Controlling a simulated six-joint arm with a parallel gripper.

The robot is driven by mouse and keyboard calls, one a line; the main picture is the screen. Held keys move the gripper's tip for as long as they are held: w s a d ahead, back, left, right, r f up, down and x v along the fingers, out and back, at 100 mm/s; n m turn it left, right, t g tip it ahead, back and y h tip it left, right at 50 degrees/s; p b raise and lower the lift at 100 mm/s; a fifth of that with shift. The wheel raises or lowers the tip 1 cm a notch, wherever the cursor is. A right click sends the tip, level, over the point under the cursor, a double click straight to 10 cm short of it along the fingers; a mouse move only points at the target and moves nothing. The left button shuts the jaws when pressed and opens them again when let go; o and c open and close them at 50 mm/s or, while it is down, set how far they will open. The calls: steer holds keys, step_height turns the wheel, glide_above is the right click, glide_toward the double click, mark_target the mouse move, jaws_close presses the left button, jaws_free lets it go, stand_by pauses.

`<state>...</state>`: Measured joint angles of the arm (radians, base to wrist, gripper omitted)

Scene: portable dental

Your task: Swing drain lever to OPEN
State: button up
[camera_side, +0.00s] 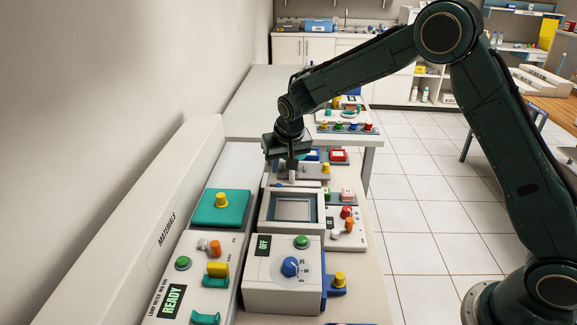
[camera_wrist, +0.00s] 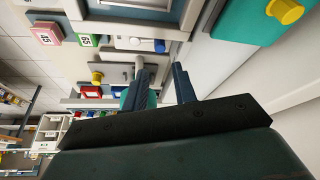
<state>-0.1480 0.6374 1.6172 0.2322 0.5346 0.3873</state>
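My gripper (camera_side: 291,174) points down over the far part of the bench, at a grey panel (camera_side: 315,171) with a yellow knob (camera_side: 326,167). In the wrist view its two dark fingers (camera_wrist: 160,72) are apart, with no object visibly held between them. A short grey upright rod (camera_wrist: 139,62) stands on the grey panel by the tip of the left-hand finger; I cannot tell whether they touch. This rod looks like the drain lever, but no drain or OPEN label is readable. The fingers hide part of the panel.
Nearer stand a framed screen unit (camera_side: 291,208), a grey box (camera_side: 283,275) with a blue dial and an OFF display, and a teal block (camera_side: 221,207) with a yellow knob. A red button (camera_side: 338,155) lies beyond the panel. A long white MATERIALS bin (camera_side: 150,235) runs along the left.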

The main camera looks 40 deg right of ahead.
mark_target(279, 185)
steer(key=x, duration=0.9)
steer(key=shift+w+f, duration=0.1)
steer(key=shift+f, duration=0.1)
jaws_close()
